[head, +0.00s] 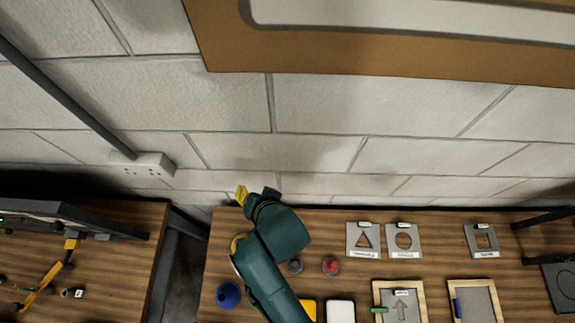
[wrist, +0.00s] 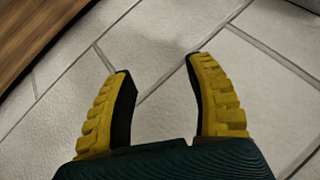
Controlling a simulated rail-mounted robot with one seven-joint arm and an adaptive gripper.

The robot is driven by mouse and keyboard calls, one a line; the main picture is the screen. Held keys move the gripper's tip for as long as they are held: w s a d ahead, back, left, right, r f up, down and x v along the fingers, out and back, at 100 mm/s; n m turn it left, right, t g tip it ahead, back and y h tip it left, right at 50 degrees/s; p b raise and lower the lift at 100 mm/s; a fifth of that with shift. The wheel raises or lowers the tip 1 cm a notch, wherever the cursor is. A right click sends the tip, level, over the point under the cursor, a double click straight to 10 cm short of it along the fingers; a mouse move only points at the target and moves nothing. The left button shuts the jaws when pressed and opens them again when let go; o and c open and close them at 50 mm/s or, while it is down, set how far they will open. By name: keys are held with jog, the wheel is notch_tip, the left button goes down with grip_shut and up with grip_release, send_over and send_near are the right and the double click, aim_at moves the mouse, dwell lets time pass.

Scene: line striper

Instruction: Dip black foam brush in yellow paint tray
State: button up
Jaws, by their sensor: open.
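My gripper (wrist: 157,64) is open and empty in the wrist view, its yellow ridged fingers apart with only the white block wall between and beyond them. In the head view my gripper (head: 256,191) is near the table's back edge, close to the wall. A yellow patch (head: 308,308), likely the yellow paint tray, shows at the bottom of the head view, partly hidden by my arm. A small dark grey round item (head: 295,266) stands just right of my arm; I cannot tell whether it is the black foam brush.
A red item (head: 331,265) and a white tray (head: 341,311) are right of my arm; a blue round item (head: 228,294) is left. Grey stencil plates (head: 363,240) and wooden frames (head: 478,301) lie farther right. A gap (head: 180,270) separates the left table.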

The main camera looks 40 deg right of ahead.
jog(key=s+f+m+g, duration=0.3)
jog(key=s+f+g, duration=0.2)
jog(key=s+f, duration=0.6)
jog(key=m+g, duration=0.3)
send_over(295, 264)
notch_tip(295, 264, down, 6)
jog(key=shift+s+f+p, duration=0.1)
jog(key=shift+f+p, duration=0.05)
jog(key=shift+p, duration=0.3)
jog(key=shift+s+f, duration=0.15)
jog(key=shift+f, duration=0.1)
notch_tip(295, 264, down, 7)
jog(key=b, duration=0.6)
jog(key=shift+r, duration=0.2)
jog(key=shift+w+f+b, duration=0.2)
jog(key=shift+f+b, duration=0.45)
jog(key=shift+f, duration=0.9)
grip_shut()
jog(key=shift+r+p, duration=1.8)
jog(key=shift+p, duration=0.35)
